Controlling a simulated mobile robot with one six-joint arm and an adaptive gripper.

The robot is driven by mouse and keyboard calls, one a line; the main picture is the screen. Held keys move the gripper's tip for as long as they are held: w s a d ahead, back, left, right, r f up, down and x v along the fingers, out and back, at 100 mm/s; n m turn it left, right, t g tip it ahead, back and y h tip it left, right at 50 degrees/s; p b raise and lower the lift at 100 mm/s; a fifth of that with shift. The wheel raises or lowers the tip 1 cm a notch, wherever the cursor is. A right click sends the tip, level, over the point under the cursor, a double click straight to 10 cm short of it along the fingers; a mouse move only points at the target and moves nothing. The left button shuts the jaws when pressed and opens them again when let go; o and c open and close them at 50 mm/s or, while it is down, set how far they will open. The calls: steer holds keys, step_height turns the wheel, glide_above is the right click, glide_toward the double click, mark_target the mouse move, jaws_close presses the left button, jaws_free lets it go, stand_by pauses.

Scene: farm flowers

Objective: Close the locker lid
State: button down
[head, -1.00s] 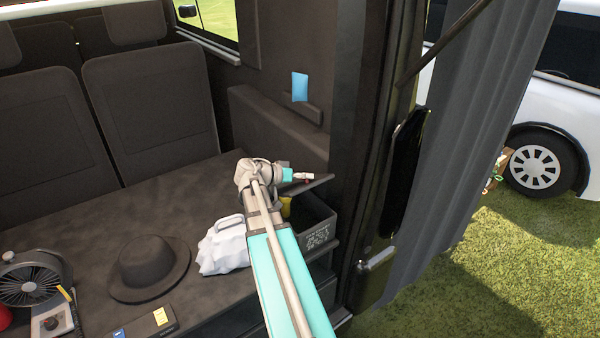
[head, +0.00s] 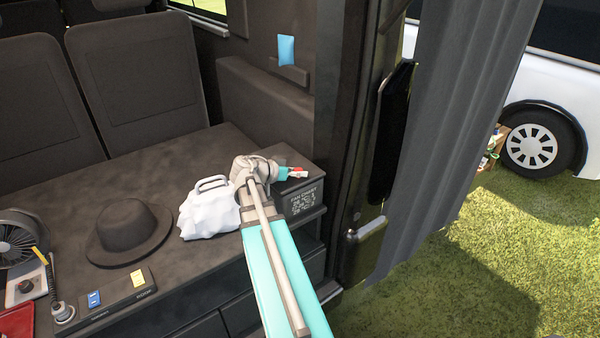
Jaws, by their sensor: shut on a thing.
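The locker (head: 303,203) is a dark box with pale lettering on its front, at the right end of the dark bench top in the head view. Its lid (head: 312,177) lies down, about flat over the box, and no opening shows. My gripper (head: 299,173) is at the lid's top, shut on the lid, with small red and white parts at its tip. The exact contact is too small to see clearly. My arm hides the left side of the locker.
A white bag (head: 208,212) stands just left of my arm. A dark hat (head: 130,232), a fan (head: 17,240) and a dark case with blue and yellow parts (head: 118,297) lie further left. A dark pillar (head: 352,130) and grey curtain (head: 447,140) stand to the right.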

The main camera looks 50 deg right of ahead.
steer(key=shift+s+f, duration=0.1)
steer(key=shift+f, duration=0.25)
steer(key=shift+c, duration=1.8)
jaws_free()
steer(key=shift+r, duration=0.2)
